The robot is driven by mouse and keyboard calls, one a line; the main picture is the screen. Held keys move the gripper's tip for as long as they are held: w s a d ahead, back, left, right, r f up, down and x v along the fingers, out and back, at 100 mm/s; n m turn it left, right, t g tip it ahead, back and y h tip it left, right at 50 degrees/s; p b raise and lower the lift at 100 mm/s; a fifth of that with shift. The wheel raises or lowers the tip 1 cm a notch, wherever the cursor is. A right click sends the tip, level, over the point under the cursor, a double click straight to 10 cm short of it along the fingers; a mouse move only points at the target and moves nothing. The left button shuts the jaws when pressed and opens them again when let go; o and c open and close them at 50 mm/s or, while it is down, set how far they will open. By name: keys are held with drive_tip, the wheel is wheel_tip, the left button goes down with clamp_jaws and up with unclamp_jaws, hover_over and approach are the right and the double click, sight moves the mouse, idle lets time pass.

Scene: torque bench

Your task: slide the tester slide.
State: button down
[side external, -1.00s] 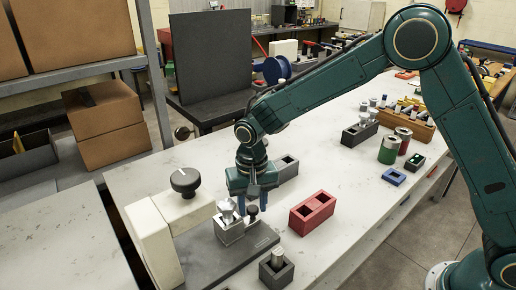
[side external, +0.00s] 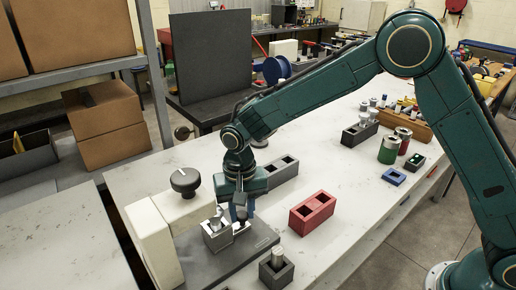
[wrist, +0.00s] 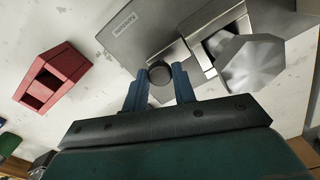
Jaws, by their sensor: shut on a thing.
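The tester has a white body (side external: 179,211) with a black dial (side external: 185,181) and a grey base plate (side external: 232,256). Its metal slide block (side external: 217,240) sits on the plate, with a silver faceted piece on it; this piece is large in the wrist view (wrist: 252,64). A dark round knob (wrist: 160,73) stands beside the block. My gripper (side external: 240,214) is down at the tester, and its blue fingers (wrist: 160,84) are shut on the knob from both sides. In the side view the fingers mostly hide the knob.
A red two-hole block (side external: 312,212) stands right of the tester. A grey holder with a silver peg (side external: 277,267) is in front, and a grey two-hole block (side external: 281,171) is behind my gripper. Cans (side external: 389,149) and a blue block (side external: 394,176) are farther right.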

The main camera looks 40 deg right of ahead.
sight(239, 216)
drive_tip(key=shift+a, duration=0.55)
drive_tip(key=c, duration=1.4)
unclamp_jaws()
drive_tip(key=shift+r, duration=0.1)
wheel_tip(239, 216, up, 14)
drive_tip(key=shift+o, duration=0.2)
